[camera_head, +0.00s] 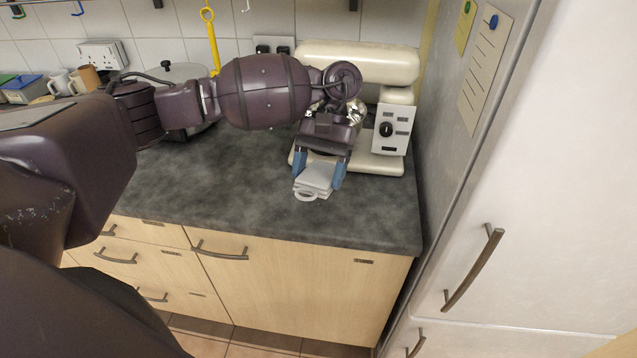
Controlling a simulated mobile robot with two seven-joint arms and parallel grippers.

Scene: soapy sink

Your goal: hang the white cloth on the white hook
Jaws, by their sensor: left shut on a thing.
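The white cloth (316,179) is a small folded bundle with a pale loop at its near end. My left gripper (319,171) points down toward the counter's front and is shut on the cloth, with a blue fingertip on each side. I cannot tell whether the cloth touches the counter. A white hook (247,6) shows in part at the top edge of the head view, on the tiled wall, well behind and left of the gripper. My right gripper is not in view.
A cream stand mixer (357,62) stands right behind my left gripper. A yellow item (212,42) hangs on the wall, left of the white hook. Mugs (85,78) and a pot (184,72) stand at the back left. A tall fridge (560,180) bounds the right. The dark counter (210,190) is clear in front.

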